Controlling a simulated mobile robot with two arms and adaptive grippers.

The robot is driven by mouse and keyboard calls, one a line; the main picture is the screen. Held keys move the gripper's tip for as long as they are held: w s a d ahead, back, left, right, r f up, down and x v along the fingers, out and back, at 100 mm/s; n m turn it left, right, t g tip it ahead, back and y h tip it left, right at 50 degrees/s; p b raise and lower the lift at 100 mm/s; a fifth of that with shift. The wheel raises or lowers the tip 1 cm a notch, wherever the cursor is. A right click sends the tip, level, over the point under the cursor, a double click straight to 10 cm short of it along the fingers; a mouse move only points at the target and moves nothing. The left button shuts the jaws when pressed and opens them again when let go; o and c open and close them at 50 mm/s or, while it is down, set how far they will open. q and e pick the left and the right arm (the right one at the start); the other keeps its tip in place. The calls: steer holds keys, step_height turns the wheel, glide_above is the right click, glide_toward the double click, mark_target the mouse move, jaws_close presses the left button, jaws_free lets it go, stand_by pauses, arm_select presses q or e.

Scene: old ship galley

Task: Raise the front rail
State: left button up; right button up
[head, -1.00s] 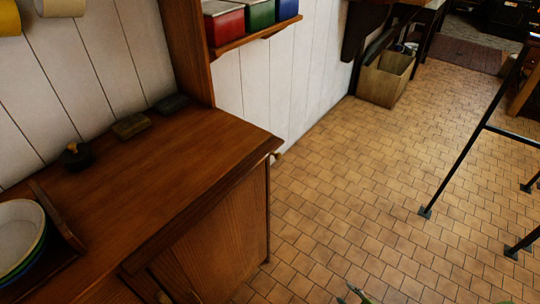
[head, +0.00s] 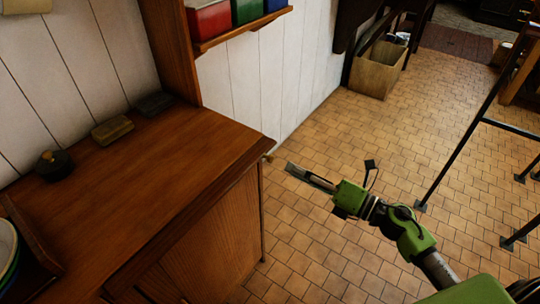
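My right gripper (head: 292,170) reaches in from the lower right on its green arm. It hangs over the tiled floor in the picture, just right of the wooden counter's (head: 165,160) front corner, apart from it. Its grey fingers point left and look close together from this angle; whether they are open is unclear, and I see nothing held. A small wooden peg or knob (head: 268,157) shows at the counter's far front corner. I cannot make out a separate front rail along the counter edge. My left gripper is out of view.
On the counter are a dark lidded pot (head: 54,164), a tan block (head: 113,130), a dark block (head: 155,103) and a rack with bowls (head: 6,250). A shelf (head: 240,30) holds coloured tins. A black metal railing (head: 455,150) stands right; a bin (head: 378,72) stands behind.

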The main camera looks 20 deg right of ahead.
mark_target(273, 160)
steer(key=p+x, duration=0.1)
steer(key=x, duration=0.8)
jaws_close()
